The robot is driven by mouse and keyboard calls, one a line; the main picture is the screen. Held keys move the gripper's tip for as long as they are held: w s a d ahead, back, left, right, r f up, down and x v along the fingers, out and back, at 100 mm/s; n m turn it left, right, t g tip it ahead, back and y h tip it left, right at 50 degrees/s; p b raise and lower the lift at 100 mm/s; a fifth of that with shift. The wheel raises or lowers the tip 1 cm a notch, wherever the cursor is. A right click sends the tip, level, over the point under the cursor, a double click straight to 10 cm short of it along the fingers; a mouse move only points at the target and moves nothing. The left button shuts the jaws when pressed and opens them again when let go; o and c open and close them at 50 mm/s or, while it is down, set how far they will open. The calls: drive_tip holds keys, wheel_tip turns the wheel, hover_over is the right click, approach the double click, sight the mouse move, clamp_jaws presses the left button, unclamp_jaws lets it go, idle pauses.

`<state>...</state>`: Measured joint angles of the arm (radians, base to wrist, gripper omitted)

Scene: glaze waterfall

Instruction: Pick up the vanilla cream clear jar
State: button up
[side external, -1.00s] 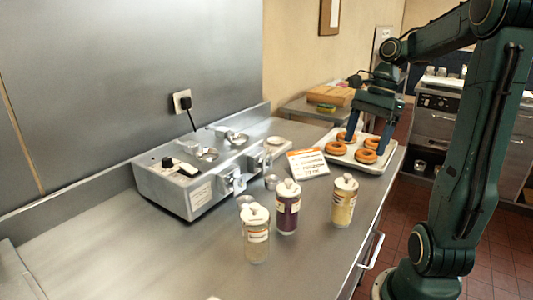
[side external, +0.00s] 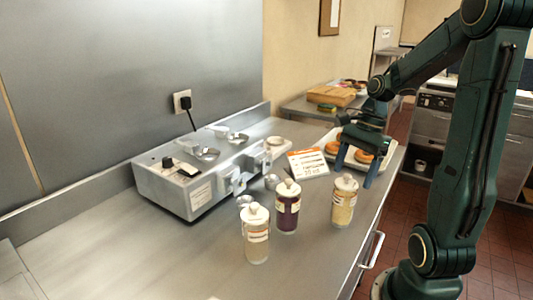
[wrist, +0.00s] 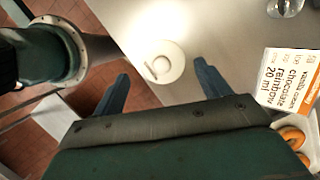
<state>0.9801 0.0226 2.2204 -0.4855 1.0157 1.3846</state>
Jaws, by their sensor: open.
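Three clear jars with white lids stand upright on the steel counter in the side view. The right jar (side external: 343,203) holds pale yellow contents, the middle jar (side external: 287,208) dark purple contents, and the left jar (side external: 256,236) beige contents. Their labels are too small to read, so I cannot tell which is vanilla cream. My gripper (side external: 354,176) is open and empty, pointing down, a little above and behind the right jar. In the wrist view, one white lid (wrist: 172,72) shows between and just beyond my open fingertips (wrist: 162,72); its jar body is hidden below it.
A sign card (side external: 308,163) stands behind the jars; in the wrist view it (wrist: 290,80) lists vanilla cream, chocolate and rainbow. A tray (side external: 393,157) of donuts is behind my gripper. A steel dispenser machine (side external: 180,185) stands left. The front counter is clear.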

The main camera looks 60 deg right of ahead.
sight(346, 184)
drive_tip(key=shift+f, duration=0.2)
drive_tip(key=shift+w+x, duration=0.15)
drive_tip(key=shift+x, duration=1.1)
drive_tip(key=shift+w+x, duration=0.15)
drive_tip(key=shift+x, duration=1.15)
clamp_jaws()
drive_tip(key=shift+r, duration=0.15)
drive_tip(key=shift+r, duration=4.95)
drive_tip(key=shift+w, duration=0.1)
